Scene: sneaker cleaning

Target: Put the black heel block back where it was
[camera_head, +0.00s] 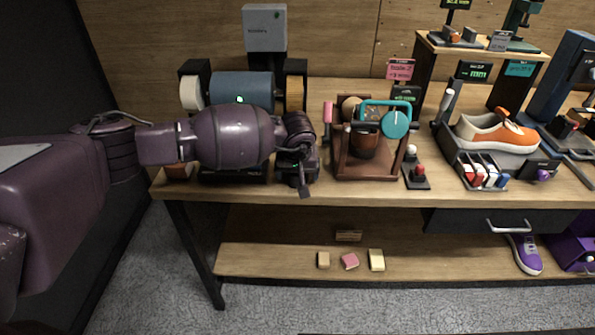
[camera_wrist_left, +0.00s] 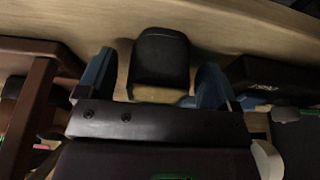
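The black heel block (camera_wrist_left: 160,55) shows in the left wrist view, dark on its rounded top and sides with a tan lower face. It sits between the two blue fingertips of my left gripper (camera_wrist_left: 158,84). The fingers stand apart, with a narrow gap showing on each side of the block. In the head view my left gripper (camera_head: 303,186) points down over the bench near its front edge, left of the brown wooden rack (camera_head: 366,171). I cannot pick out the block there; the gripper and arm cover that spot. My right gripper is not in view.
The bench (camera_head: 335,195) holds a grinder with a blue drum (camera_head: 243,86) behind my arm. A small base with a joystick (camera_head: 414,172) and an orange-white sneaker (camera_head: 495,133) stand to the right. The lower shelf (camera_head: 280,262) holds several small blocks.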

